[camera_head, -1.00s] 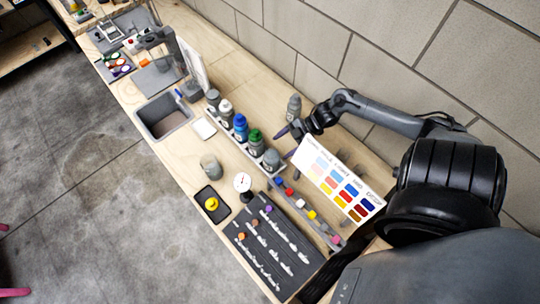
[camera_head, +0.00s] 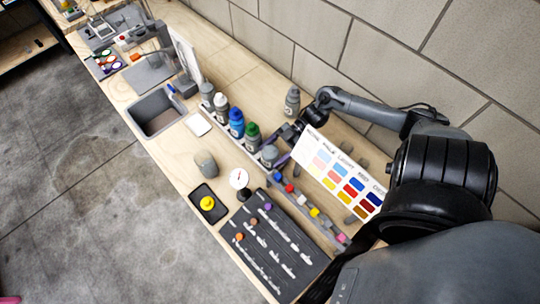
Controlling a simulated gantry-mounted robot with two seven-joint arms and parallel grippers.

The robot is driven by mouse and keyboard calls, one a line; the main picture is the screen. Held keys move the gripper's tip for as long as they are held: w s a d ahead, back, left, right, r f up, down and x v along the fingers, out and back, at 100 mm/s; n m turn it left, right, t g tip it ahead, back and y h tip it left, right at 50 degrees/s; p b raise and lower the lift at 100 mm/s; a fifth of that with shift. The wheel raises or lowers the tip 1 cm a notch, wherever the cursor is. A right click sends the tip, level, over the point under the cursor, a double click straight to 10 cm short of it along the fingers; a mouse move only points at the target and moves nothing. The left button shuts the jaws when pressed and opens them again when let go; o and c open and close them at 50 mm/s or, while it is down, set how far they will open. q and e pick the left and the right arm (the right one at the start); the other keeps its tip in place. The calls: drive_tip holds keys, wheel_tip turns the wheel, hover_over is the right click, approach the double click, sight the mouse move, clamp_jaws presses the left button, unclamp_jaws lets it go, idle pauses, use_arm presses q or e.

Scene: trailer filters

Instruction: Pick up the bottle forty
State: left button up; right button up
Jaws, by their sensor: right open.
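Several bottles stand upright in a row in a pale rack: a grey one (camera_head: 207,92), a white one (camera_head: 221,105), a blue one (camera_head: 237,121), a green-capped one (camera_head: 251,136) and a grey one (camera_head: 269,156) at the near end. Another grey bottle (camera_head: 291,101) stands alone behind the row, by the wall. I cannot read which is bottle forty. My right gripper (camera_head: 287,133) is open, low beside the green-capped and near grey bottles, partly hidden by the colour chart. I see nothing in it. My left gripper is out of view.
The colour chart (camera_head: 338,168) stands in front of my right forearm. A grey jar (camera_head: 205,164), a dial gauge (camera_head: 239,179), a black tray with a yellow item (camera_head: 208,203) and a dark slotted board (camera_head: 265,250) lie nearer. A grey sink (camera_head: 157,111) is left. The block wall borders the bench.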

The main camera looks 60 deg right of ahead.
drive_tip(key=shift+x, duration=0.9)
drive_tip(key=shift+d, duration=0.1)
drive_tip(key=c, duration=0.9)
drive_tip(key=shift+c, duration=0.7)
drive_tip(key=shift+r, duration=0.15)
drive_tip(key=shift+r+p, duration=0.35)
drive_tip(key=shift+r, duration=0.55)
wheel_tip(320, 180, up, 26)
drive_tip(key=p, duration=0.5)
